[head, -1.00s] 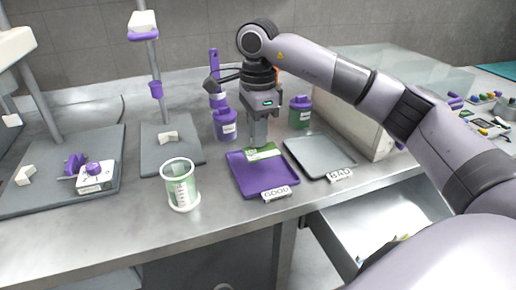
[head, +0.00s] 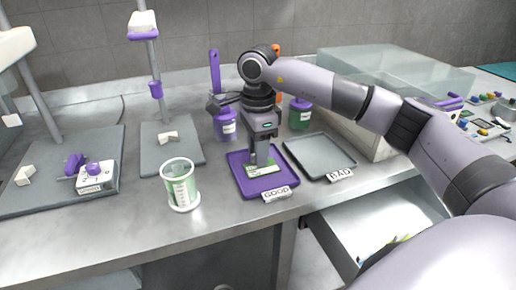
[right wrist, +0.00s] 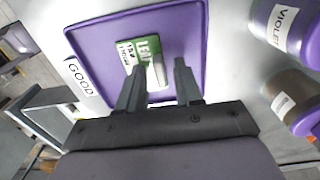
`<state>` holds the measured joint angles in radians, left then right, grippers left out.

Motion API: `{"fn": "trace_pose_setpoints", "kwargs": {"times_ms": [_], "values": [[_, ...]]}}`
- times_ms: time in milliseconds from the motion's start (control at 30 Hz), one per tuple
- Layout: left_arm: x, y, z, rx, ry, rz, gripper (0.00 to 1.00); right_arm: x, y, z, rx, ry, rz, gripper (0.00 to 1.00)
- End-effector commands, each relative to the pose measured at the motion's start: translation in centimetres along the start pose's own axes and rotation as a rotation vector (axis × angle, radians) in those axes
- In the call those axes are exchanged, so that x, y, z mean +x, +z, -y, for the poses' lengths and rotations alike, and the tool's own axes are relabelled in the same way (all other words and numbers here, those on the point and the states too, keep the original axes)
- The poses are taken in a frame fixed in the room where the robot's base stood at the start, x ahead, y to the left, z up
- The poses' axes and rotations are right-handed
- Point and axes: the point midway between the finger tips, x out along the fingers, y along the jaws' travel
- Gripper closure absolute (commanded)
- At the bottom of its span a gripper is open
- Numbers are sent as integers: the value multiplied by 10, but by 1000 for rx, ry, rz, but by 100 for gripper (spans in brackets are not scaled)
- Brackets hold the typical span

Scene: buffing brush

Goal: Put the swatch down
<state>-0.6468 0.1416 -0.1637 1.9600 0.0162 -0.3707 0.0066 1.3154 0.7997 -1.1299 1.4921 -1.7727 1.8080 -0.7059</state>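The swatch (head: 275,178), a green and white card marked LEAF, lies flat on the purple tray (head: 242,173) labelled GOOD. In the right wrist view the swatch (right wrist: 127,53) shows a pale raised tab, with purple tray surface around the card. My right gripper (head: 263,162) points down just over the swatch. In the right wrist view its two fingers (right wrist: 158,76) stand apart on either side of the tab, with a gap visible at the right finger. My left gripper is not in view.
A grey tray (head: 320,160) labelled BAD sits right of the purple one. An open drawer (head: 370,220) juts out at the front right.

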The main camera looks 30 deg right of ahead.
Motion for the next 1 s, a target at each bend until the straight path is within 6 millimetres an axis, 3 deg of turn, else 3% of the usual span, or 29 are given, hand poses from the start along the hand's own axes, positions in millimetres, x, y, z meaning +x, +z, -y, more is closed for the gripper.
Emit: {"fn": "trace_pose_setpoints", "kwargs": {"times_ms": [167,267,500,700,1000], "values": [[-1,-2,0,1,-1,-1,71,-7,0,1,0,-2,1,65],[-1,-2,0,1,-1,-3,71,-22,0,1,1,-4,1,65],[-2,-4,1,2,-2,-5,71,-75,1,1,0,-5,3,65],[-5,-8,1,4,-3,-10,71,-110,0,1,0,-2,1,65],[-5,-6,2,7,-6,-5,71,-124,0,0,0,0,0,65]]}}
